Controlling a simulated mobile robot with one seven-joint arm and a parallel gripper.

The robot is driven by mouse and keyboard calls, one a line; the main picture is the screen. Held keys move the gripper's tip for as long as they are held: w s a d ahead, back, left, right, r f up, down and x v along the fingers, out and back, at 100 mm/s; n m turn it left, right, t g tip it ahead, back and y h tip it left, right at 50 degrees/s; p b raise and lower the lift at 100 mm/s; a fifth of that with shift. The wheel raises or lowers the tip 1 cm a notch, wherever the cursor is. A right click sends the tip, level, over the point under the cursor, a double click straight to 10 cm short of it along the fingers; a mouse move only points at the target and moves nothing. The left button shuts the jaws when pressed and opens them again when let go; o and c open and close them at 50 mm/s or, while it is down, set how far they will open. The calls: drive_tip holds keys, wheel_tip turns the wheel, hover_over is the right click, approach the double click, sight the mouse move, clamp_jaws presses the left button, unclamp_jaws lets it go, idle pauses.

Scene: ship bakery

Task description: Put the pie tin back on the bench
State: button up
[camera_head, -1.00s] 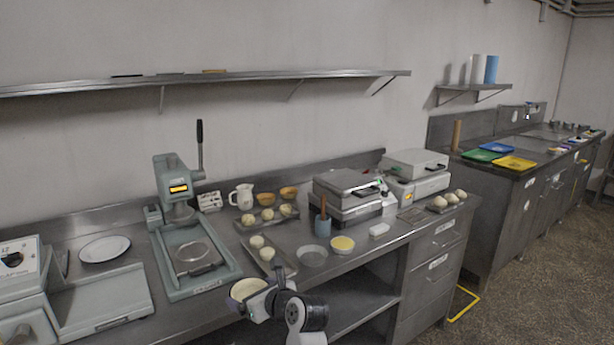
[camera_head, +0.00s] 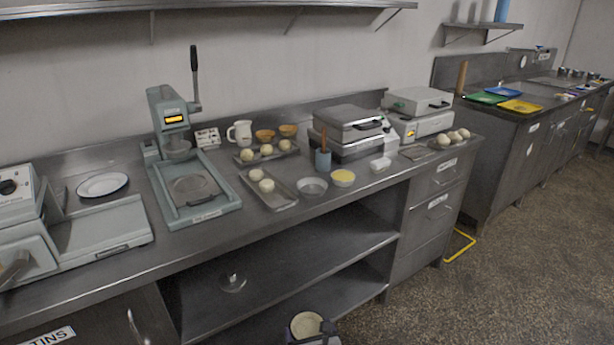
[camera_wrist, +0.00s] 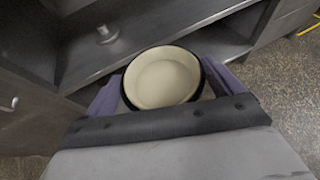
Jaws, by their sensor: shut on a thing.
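My gripper (camera_wrist: 162,95) is shut on a round pie tin (camera_wrist: 162,82) with a dark rim and a smooth cream-coloured inside. The wrist view looks into its open top, with a purple finger on each side. In the head view the tin (camera_head: 306,325) is at the bottom edge, in front of the bench and below its top. My gripper (camera_head: 312,336) there is mostly cut off. The steel bench (camera_head: 240,228) runs across the view, with bare worktop along its front edge.
A grey press (camera_head: 168,150), a dough tray (camera_head: 275,197), an empty metal tin (camera_head: 312,187) and a yellow-filled bowl (camera_head: 342,178) stand on the bench. Open shelves (camera_head: 280,260) lie below; a small metal lid-like object (camera_head: 232,283) sits on one.

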wheel_tip(320, 180, down, 7)
drive_tip(key=s+m+h, duration=0.1)
drive_tip(key=m+h, duration=0.1)
drive_tip(key=h, duration=0.1)
drive_tip(key=shift+s+a+m+t, duration=0.3)
drive_tip(key=shift+s+m, duration=0.1)
